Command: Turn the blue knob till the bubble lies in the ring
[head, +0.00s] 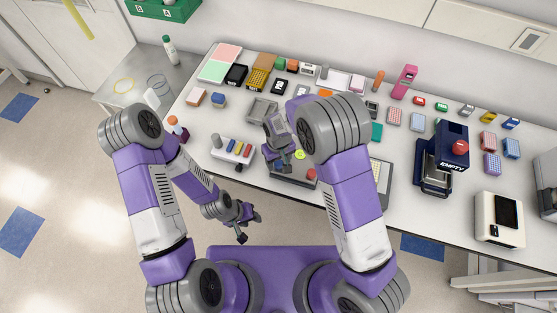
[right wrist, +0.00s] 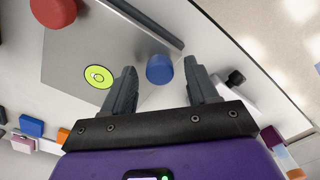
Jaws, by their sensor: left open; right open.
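In the right wrist view the blue knob (right wrist: 160,69) sits at the edge of a grey plate (right wrist: 85,45). My right gripper (right wrist: 157,76) is open, with one finger on each side of the knob; I cannot tell whether either touches it. The round yellow-green level (right wrist: 99,76) lies on the plate left of the knob. It shows a small dark ring with a pale spot, too small to tell whether the bubble is centred. In the head view my right gripper (head: 279,160) is over the plate and hides the knob. My left gripper (head: 250,226) is open and empty, in front of the bench.
A red knob (head: 311,174) stands at the plate's right end. A white rack with coloured items (head: 232,149) is left of the plate. A grey tray (head: 261,109) lies behind. Many small boxes crowd the back of the bench; a dark blue machine (head: 440,165) stands right.

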